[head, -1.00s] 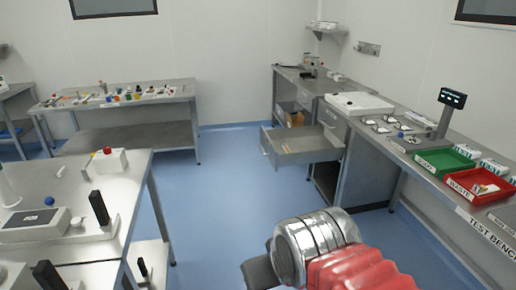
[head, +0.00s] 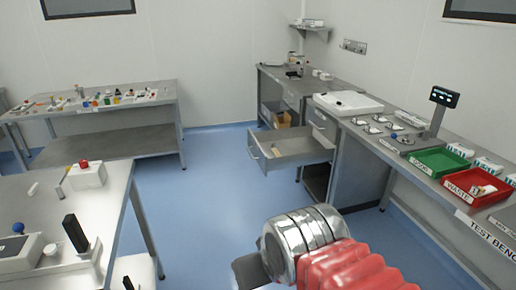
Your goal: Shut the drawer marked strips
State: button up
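An open grey drawer (head: 290,147) sticks out to the left from the cabinet under the right-hand bench, with a handle on its front (head: 253,149). Something small and pale lies inside it. No strips label is readable on it from here. Above it, a closed drawer front (head: 319,114) shows in the same cabinet. My arm, with a silver wrist and red sleeve, is in the lower middle of the head view. Part of my dark gripper (head: 250,270) shows at its left, well short of the drawer. Its fingertips cannot be made out.
Blue floor (head: 205,205) is clear between me and the open drawer. A bench (head: 40,200) stands at lower left, another table (head: 100,112) at the back left. The test bench (head: 440,195) on the right carries a green tray (head: 438,163) and a red waste tray (head: 476,189).

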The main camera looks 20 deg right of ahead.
aim_at(302, 146)
jog(key=i, duration=1)
jog(key=z, duration=1.45)
jog(key=i, duration=0.95)
jog(key=z, duration=0.05)
